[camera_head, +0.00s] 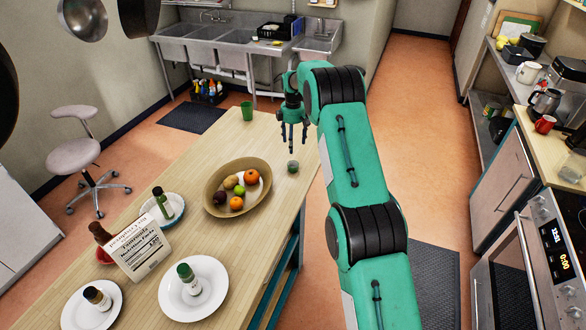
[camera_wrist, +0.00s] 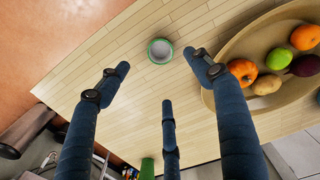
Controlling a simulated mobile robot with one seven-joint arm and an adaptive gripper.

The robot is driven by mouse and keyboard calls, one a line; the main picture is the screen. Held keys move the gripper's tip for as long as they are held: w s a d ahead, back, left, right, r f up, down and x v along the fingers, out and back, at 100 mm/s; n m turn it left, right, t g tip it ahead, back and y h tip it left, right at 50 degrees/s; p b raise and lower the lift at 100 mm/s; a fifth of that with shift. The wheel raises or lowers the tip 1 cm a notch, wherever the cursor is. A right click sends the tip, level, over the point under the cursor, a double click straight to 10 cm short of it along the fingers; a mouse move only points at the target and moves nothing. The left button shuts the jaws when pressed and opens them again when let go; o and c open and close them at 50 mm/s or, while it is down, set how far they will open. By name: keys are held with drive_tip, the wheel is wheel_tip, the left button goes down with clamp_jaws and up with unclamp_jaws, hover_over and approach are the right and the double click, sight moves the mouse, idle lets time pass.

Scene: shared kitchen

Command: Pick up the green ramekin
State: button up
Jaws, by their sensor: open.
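The green ramekin (camera_head: 293,167) is a small round dish on the wooden table, near its right edge and just right of the fruit bowl in the head view. In the wrist view the ramekin (camera_wrist: 160,51) shows from above, with a green rim and a grey inside. My gripper (camera_head: 292,140) hangs above the table, a little beyond the ramekin in the head view. Its dark fingers (camera_wrist: 160,85) are spread open and empty in the wrist view. The ramekin lies apart from them, near the top of that picture between the two outer fingers.
A fruit bowl (camera_head: 214,207) stands close to the ramekin; it fills the right of the wrist view (camera_wrist: 230,50). A green cup (camera_head: 247,111) stands at the table's far end. Plates with bottles and a carton (camera_head: 140,250) occupy the near end. Bare wood surrounds the ramekin.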

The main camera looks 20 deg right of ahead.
hover_over(293, 164)
drive_tip(key=s, duration=0.2)
drive_tip(key=shift+a+f, duration=0.15)
drive_tip(key=shift+f, duration=1.25)
drive_tip(key=shift+a+f, duration=0.15)
drive_tip(key=shift+f, duration=1.3)
drive_tip(key=shift+a+f, duration=0.15)
drive_tip(key=shift+f, duration=1.25)
drive_tip(key=shift+f, duration=0.15)
drive_tip(key=shift+f, duration=2.45)
drive_tip(key=c, duration=1.3)
